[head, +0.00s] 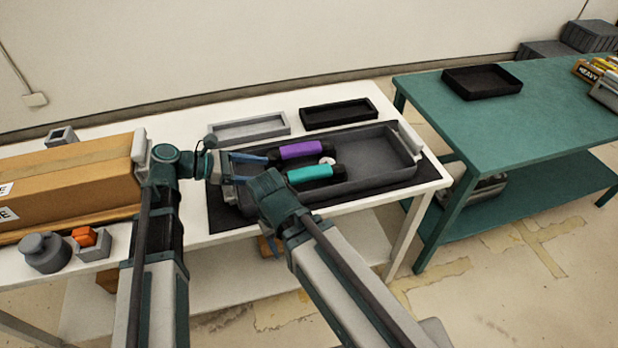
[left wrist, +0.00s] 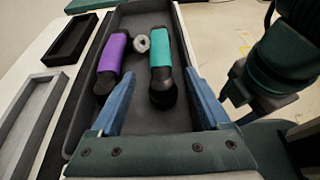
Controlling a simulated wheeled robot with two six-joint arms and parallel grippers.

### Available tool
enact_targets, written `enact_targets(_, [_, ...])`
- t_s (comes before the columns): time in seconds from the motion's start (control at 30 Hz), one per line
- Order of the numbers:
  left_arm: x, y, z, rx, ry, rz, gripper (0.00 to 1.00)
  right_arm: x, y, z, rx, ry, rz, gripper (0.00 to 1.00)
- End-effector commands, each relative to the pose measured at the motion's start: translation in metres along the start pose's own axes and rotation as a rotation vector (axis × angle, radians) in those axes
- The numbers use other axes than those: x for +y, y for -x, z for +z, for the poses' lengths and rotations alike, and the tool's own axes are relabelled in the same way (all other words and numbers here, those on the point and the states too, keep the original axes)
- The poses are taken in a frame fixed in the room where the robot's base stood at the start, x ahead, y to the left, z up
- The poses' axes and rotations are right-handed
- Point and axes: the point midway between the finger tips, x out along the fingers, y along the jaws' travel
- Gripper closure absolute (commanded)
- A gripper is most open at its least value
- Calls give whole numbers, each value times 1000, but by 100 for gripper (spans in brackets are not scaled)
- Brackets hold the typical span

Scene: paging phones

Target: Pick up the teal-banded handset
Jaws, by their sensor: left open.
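The teal-banded handset (head: 309,173), black-ended with a teal middle, lies in the large dark grey tray (head: 376,183). It also shows in the left wrist view (left wrist: 160,52). A purple-banded handset (head: 301,149) lies beside it, on its left in the left wrist view (left wrist: 113,52). My left gripper (head: 265,169) is open over the tray's left part. In the left wrist view its blue fingers (left wrist: 160,75) lie on either side of the teal handset's near black end; contact is not visible.
A small grey ring-shaped piece (left wrist: 141,43) lies between the handsets. A light grey tray (head: 249,127) and a black tray (head: 338,114) stand behind. A cardboard box (head: 75,175) is left. The large tray's right part is empty. A green table (head: 520,110) stands right.

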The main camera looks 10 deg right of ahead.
Motion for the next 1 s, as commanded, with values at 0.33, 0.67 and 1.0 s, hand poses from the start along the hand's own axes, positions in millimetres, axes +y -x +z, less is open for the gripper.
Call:
enact_targets(0.33, [0,-60,-3,1,-2,-3,20,-2,-25,-2,0,0,0,38])
enact_targets(0.67, [0,-70,-1,1,-1,-1,20,-2,-27,-2,0,0,0,38])
enact_targets(1.0, [0,-109,-3,1,-2,-4,20,-4,-44,-3,0,0,0,38])
